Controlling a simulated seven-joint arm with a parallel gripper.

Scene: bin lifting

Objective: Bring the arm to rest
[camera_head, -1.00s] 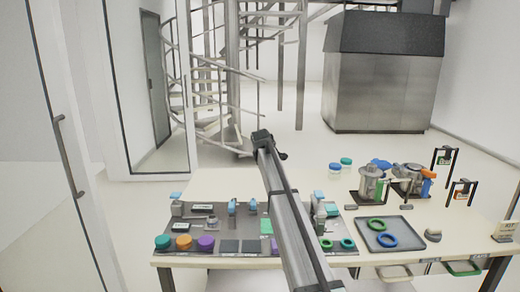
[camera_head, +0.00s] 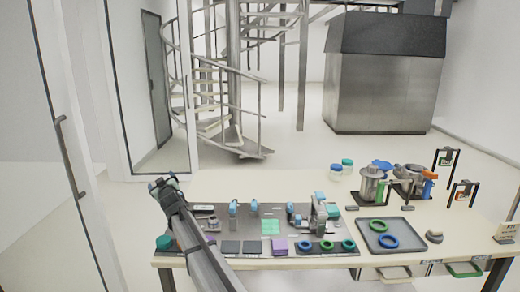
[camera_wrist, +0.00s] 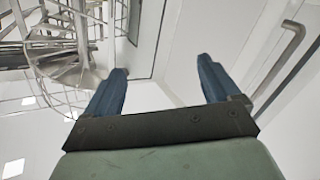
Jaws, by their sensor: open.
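My gripper (camera_wrist: 160,88) shows in the wrist view with its two blue fingers spread wide apart and nothing between them. In the head view my gripper (camera_head: 162,182) is at the end of my raised arm, over the left end of the table. My arm hides part of the dark mat's left side there. The wrist view looks across the room at the stairs and a door, not at the table.
The table (camera_head: 240,186) holds a dark mat (camera_head: 215,225) with several small parts and a grey tray (camera_head: 388,222) with a green ring (camera_head: 377,226) and a blue ring (camera_head: 388,241). Metal machines (camera_head: 372,186) stand at the right. A glass door (camera_head: 150,90) is beyond the left end.

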